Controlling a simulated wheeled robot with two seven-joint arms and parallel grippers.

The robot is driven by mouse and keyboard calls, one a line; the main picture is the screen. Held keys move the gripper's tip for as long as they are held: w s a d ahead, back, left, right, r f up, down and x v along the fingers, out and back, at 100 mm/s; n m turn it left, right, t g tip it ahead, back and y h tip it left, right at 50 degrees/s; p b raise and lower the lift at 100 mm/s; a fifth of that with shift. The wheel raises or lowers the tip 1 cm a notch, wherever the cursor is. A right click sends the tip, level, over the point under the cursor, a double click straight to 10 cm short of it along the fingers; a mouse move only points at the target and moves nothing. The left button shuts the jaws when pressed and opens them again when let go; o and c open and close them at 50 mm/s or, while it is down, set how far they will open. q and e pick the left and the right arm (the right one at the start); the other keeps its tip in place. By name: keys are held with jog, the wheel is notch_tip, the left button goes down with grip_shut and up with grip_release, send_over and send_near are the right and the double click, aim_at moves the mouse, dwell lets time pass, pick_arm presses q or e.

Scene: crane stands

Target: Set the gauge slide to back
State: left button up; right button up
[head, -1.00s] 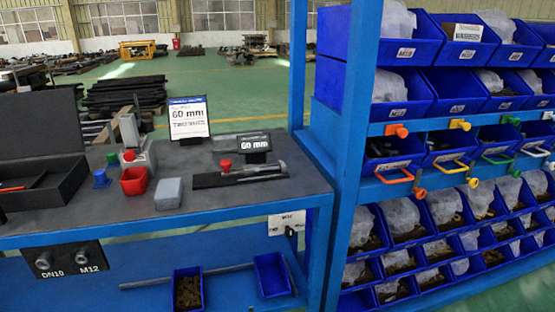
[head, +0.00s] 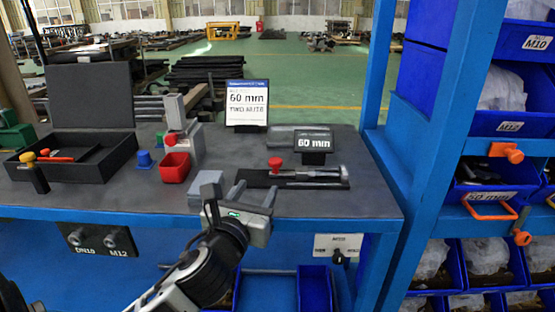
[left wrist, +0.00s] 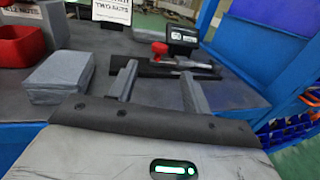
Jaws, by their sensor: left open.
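The gauge (head: 310,177) lies on the grey bench top, a dark base with a metallic bar and a red knob (head: 275,165) near its left end. A small black "60 mm" display (head: 314,145) stands just behind it. The gauge (left wrist: 188,68) also shows in the left wrist view, beyond my fingers, with its red knob (left wrist: 159,49). My left gripper (head: 252,190) is open and empty, at the bench's front edge, in front of the gauge and apart from it. In the left wrist view its two fingers (left wrist: 158,88) stand spread. My right gripper is not in view.
A grey block (head: 200,193) sits close to the left of my left gripper. A red bin (head: 174,167), a blue cup (head: 144,159) and an open black case (head: 70,160) stand further left. A "60 mm" sign (head: 247,103) stands behind. A blue rack post (head: 380,60) rises at right.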

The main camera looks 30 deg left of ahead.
aim_at(273, 164)
pick_arm(q)
jog(key=x, duration=1.3)
jog(key=shift+w, duration=0.25)
jog(key=shift+c, duration=0.3)
